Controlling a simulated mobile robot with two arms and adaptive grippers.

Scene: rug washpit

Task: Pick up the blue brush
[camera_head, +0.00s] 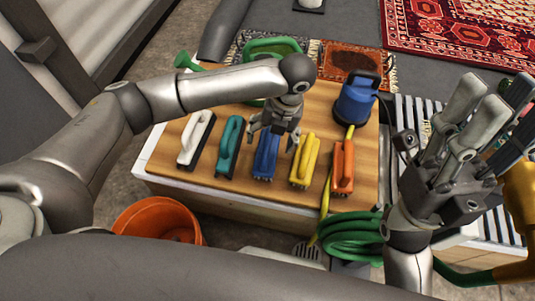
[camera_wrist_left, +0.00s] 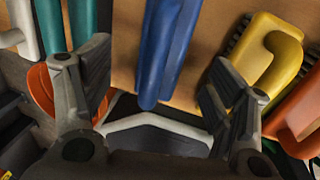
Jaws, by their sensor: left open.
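The blue brush (camera_head: 266,158) lies on the wooden tabletop, between the teal brush (camera_head: 229,146) and the yellow brush (camera_head: 304,160). My left gripper (camera_head: 274,138) is open and empty above the blue brush, pointing down, and hides its far part. In the left wrist view the blue brush's handle (camera_wrist_left: 166,50) shows beyond and between the open fingers (camera_wrist_left: 152,100), with clear space on both sides. My right gripper (camera_head: 480,115) is raised at the right, away from the brushes, fingers apart and empty.
A white brush (camera_head: 195,139) and an orange brush (camera_head: 343,166) complete the row. A blue pump (camera_head: 356,100) and green watering can (camera_head: 272,48) stand behind. An orange bucket (camera_head: 160,219) and coiled green hose (camera_head: 350,236) are in front.

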